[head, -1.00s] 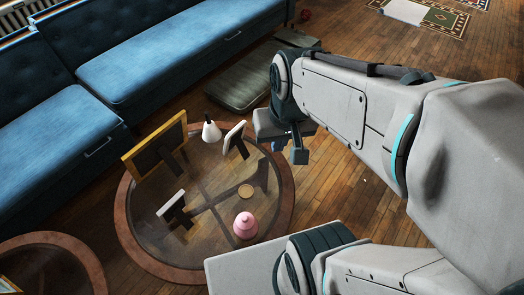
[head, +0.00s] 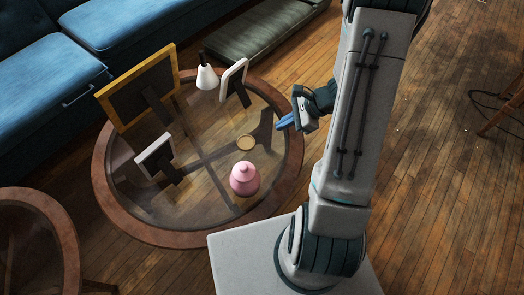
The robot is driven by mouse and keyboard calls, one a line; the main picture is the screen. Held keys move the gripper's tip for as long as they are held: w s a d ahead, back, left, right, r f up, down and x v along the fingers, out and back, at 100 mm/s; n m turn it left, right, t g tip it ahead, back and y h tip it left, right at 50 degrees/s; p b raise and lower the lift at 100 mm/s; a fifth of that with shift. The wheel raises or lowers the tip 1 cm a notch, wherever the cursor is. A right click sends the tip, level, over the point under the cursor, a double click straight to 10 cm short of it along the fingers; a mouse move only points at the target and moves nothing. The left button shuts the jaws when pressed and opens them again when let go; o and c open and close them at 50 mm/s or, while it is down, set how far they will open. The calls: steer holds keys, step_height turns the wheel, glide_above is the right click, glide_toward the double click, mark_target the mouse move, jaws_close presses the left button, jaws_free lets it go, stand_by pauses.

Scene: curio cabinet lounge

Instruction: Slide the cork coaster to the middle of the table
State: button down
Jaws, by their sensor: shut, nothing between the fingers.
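The cork coaster (head: 245,143) is a small round tan disc. It lies flat on the round glass-topped table (head: 111,205) with a wooden rim, a little right of where the table's crossed supports meet. My gripper (head: 281,124) is shut and empty. Its blue fingers point left over the right part of the table, to the right of the coaster and apart from it. Its height above the glass is hard to tell.
A pink lidded jar (head: 244,180) stands just in front of the coaster. A yellow frame (head: 140,90), a white bell-shaped object (head: 207,76) and two smaller frames (head: 234,78) (head: 157,154) stand around the table. A second round table (head: 62,235) and a blue sofa (head: 55,75) are at left.

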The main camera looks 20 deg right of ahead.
mark_target(266, 150)
steer(key=d+f+m+t+b, duration=0.2)
steer(key=d+f+m+b, duration=0.25)
steer(key=f, duration=0.75)
steer(key=shift+m, duration=0.25)
steer(key=b+x, duration=0.1)
steer(key=x, duration=0.2)
steer(key=b+x, duration=0.1)
steer(key=x, duration=0.3)
steer(key=b+x, duration=0.1)
steer(key=x, duration=0.3)
steer(key=shift+w+d+f, duration=0.1)
steer(key=shift+w+d, duration=0.15)
steer(key=shift+d, duration=0.05)
steer(key=shift+w+a+r+b, duration=0.15)
steer(key=shift+w+a, duration=0.2)
steer(key=shift+a, duration=0.2)
steer(key=shift+w+a+r+b, duration=0.15)
steer(key=shift+w+a, duration=0.15)
steer(key=shift+a, duration=0.2)
steer(key=shift+w+a, duration=0.35)
steer(key=shift+a, duration=0.15)
